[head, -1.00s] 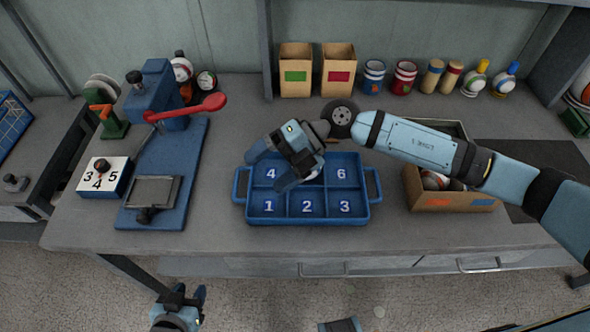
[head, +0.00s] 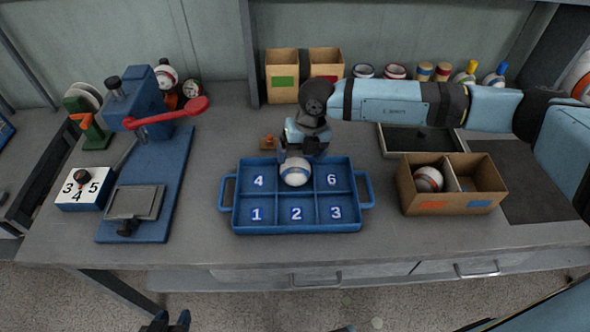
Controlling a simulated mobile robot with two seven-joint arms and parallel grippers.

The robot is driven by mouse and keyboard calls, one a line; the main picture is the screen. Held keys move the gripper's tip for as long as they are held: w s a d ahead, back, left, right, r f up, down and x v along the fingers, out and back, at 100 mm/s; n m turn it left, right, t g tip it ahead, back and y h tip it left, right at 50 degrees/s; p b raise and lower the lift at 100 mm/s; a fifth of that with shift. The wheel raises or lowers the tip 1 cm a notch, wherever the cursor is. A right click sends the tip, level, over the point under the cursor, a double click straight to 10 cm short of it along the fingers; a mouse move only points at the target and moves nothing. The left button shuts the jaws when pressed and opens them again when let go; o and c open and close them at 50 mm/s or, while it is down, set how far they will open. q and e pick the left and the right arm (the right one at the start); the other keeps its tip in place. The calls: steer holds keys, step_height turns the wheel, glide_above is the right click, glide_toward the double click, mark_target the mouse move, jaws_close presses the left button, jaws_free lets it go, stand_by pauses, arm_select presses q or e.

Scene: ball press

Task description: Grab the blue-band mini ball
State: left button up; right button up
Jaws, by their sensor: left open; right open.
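The blue-band mini ball (head: 295,173), white with a blue band, sits in the top middle compartment of the blue tray (head: 226,206), between the numbers 4 and 6. My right gripper (head: 300,157) is open and points down just behind and above the ball, its fingers close to it. I cannot tell whether they touch it. The ball covers that compartment's number. My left gripper (head: 166,322) is open at the bottom edge, below the table front, mostly cut off.
A cardboard box (head: 452,208) right of the tray holds a red-band ball (head: 428,179) in its left half. The blue press (head: 147,95) with a red lever (head: 180,112) stands left. A small orange item (head: 268,143) lies behind the tray.

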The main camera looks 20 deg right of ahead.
mark_target(299, 161)
steer(key=shift+w+a+f, duration=0.1)
steer(key=shift+a+f, duration=0.05)
steer(key=shift+f, duration=0.85)
steer(key=shift+w+a+f, duration=0.1)
steer(key=shift+a+f, duration=0.1)
steer(key=shift+f, duration=0.8)
steer(key=shift+w+a+f, duration=0.1)
steer(key=shift+a+f, duration=0.05)
steer(key=shift+f, duration=0.85)
steer(key=c, duration=0.5)
